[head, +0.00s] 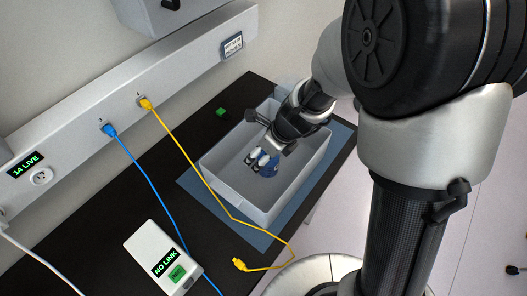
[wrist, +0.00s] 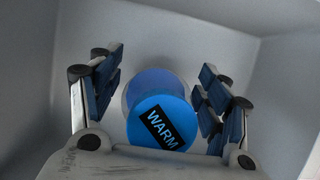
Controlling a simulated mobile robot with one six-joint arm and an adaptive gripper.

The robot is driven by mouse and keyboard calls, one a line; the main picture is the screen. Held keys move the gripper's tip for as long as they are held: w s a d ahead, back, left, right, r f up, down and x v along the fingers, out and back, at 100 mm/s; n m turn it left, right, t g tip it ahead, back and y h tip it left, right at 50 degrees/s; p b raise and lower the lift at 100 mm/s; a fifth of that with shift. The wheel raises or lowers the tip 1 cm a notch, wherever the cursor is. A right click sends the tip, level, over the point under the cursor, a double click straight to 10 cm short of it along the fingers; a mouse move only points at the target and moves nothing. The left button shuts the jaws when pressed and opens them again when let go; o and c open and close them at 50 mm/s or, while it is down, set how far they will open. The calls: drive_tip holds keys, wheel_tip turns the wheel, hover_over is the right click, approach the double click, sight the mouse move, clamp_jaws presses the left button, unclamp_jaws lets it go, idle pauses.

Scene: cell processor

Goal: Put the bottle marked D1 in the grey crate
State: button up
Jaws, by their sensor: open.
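The grey crate (head: 232,204) stands on a blue mat on the dark bench, and its walls (wrist: 286,75) surround the wrist view. My gripper (head: 262,160) reaches down inside the crate. In the wrist view my gripper (wrist: 161,74) is open, with one finger on each side of a blue bottle (wrist: 150,112). A dark label on the bottle's blue end reads WARM; no D1 mark can be read.
A yellow cable (head: 185,150) drapes from the wall rail across the bench past the crate's front. A blue cable (head: 145,172) runs beside a white NO LINK box (head: 155,250). A small green block (head: 222,113) lies behind the crate. The blue mat (head: 205,201) borders the crate.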

sight(278, 159)
drive_tip(key=shift+r, duration=0.1)
drive_tip(key=shift+r+p, duration=0.3)
drive_tip(key=p+v, duration=0.6)
drive_tip(key=v, duration=0.5)
drive_tip(key=shift+s+d+r, duration=0.1)
drive_tip(key=shift+s+r, duration=0.1)
drive_tip(key=s+d+r+n+h, duration=0.1)
drive_tip(key=s+d+r+n, duration=0.2)
drive_tip(key=s+r+n, duration=0.2)
drive_tip(key=s+d+r+n+t+h, duration=0.1)
drive_tip(key=s+d+r+n, duration=0.3)
drive_tip(key=n, duration=0.8)
drive_tip(key=s+d+r+n+t+h, duration=0.1)
drive_tip(key=s+d+r+n, duration=0.2)
drive_tip(key=s+r+n, duration=0.3)
drive_tip(key=s+n, duration=0.2)
drive_tip(key=shift+d+r+n+h, duration=0.25)
drive_tip(key=shift+r+n+h, duration=0.05)
drive_tip(key=shift+s, duration=0.1)
wheel_tip(278, 159, down, 5)
drive_tip(key=b, duration=0.4)
drive_tip(key=shift+r+b, duration=0.1)
drive_tip(key=shift+b, duration=0.2)
